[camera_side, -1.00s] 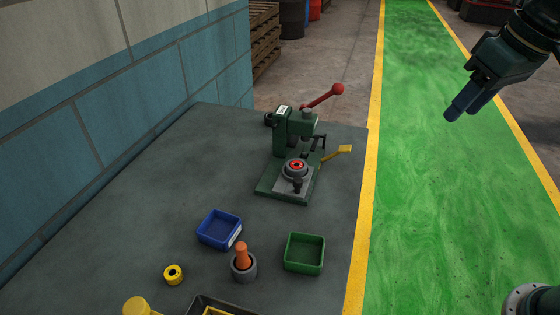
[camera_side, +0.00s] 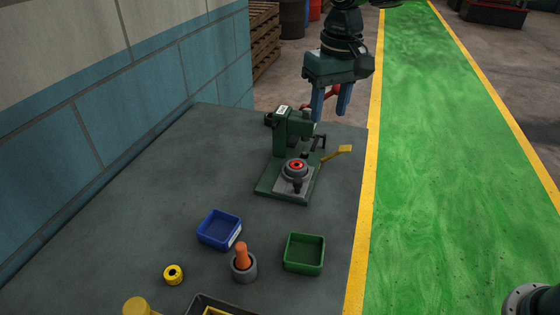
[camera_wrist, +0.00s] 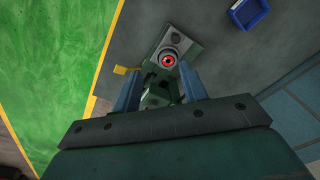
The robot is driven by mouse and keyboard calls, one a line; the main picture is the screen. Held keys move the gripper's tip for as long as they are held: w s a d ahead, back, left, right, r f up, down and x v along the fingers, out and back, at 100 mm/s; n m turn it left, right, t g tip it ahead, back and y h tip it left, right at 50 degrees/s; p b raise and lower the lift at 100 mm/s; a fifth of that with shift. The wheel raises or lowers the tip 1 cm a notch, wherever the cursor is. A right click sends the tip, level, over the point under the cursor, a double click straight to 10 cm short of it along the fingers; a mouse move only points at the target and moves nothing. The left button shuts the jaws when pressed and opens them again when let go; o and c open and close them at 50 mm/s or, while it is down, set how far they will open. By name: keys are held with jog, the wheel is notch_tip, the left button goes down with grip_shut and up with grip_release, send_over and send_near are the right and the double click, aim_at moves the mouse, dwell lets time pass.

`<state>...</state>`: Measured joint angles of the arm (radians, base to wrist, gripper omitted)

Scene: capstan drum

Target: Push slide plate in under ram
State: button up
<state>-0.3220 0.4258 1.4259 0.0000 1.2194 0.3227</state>
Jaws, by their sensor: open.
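The green press with its ram head (camera_side: 303,123) stands on the grey table. Its slide plate (camera_side: 291,186) sits pulled out at the front of the base, with a dark round holder and a red ring (camera_side: 296,166) on it. In the wrist view the slide plate (camera_wrist: 188,40) and the red ring (camera_wrist: 168,60) show beyond the fingers. My gripper (camera_side: 330,114) is open above and behind the press, its blue fingers pointing down near the red lever, which they partly hide. In the wrist view the fingers of my gripper (camera_wrist: 158,92) stand on either side of the press.
A yellow lever (camera_side: 338,154) sticks out right of the press. A blue tray (camera_side: 220,230), a green tray (camera_side: 305,253), a grey cup with an orange peg (camera_side: 243,262) and a yellow ring (camera_side: 173,274) stand in front. The table left of the press is clear.

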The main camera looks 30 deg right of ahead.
send_over(298, 179)
notch_tip(298, 179, down, 5)
jog(key=shift+s+r+g, duration=0.1)
jog(key=shift+r+g, duration=0.05)
jog(key=shift+g, duration=0.25)
notch_tip(298, 179, down, 14)
jog(key=shift+r, duration=0.1)
dwell(0.5)
grip_shut()
